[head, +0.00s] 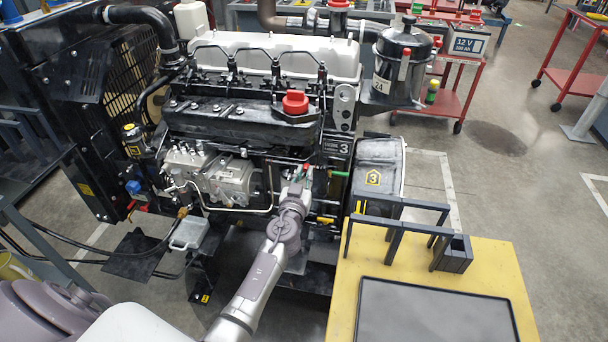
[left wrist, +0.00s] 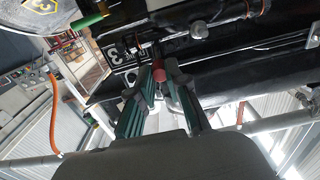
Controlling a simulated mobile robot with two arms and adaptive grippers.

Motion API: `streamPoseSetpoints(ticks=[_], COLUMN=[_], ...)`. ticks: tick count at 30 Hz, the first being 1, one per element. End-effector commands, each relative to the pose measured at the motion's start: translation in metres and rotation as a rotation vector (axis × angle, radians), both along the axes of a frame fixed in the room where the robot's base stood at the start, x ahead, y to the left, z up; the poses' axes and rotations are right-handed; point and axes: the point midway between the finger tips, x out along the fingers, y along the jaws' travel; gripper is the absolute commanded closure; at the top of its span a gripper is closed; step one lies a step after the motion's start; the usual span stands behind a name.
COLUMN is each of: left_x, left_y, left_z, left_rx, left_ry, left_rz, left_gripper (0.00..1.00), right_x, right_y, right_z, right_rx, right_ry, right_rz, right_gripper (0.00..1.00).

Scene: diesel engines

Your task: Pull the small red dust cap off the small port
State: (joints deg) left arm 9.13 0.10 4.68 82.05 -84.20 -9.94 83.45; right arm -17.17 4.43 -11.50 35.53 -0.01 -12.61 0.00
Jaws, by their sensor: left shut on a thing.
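The small red dust cap (left wrist: 158,72) sits between the fingertips of my left gripper (left wrist: 160,82) in the left wrist view. The green-padded fingers are shut on it. A dark engine part lies just beyond the cap; I cannot tell whether the cap still touches the small port, which is hidden behind it. In the head view my left gripper (head: 300,182) reaches up to the lower right side of the engine (head: 240,110), and only a speck of red shows at its tip. My right gripper is in neither view.
A larger red cap (head: 295,103) sits higher on the engine. A green-ended fitting (head: 338,173) is close to the right of my left gripper. A yellow table (head: 500,265) with a dark tray (head: 435,312) and a small dark box (head: 453,254) stands at the lower right.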

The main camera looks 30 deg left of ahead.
Motion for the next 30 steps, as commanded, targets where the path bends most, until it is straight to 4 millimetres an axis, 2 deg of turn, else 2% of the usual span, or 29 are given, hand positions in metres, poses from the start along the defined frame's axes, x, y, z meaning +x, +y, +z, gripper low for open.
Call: streamPoseSetpoints(ticks=[11,30], left_x=[-0.003,-0.039], left_y=[-0.001,-0.01], left_z=[-0.001,-0.001], left_rx=[0.0,0.0], left_ry=[0.001,0.0], left_rz=[0.0,0.0], left_gripper=[1.0,1.0], right_x=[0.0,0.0], right_y=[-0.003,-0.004], right_z=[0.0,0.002], right_rx=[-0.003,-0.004], right_ry=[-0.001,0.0], right_rz=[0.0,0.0], right_gripper=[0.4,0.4])
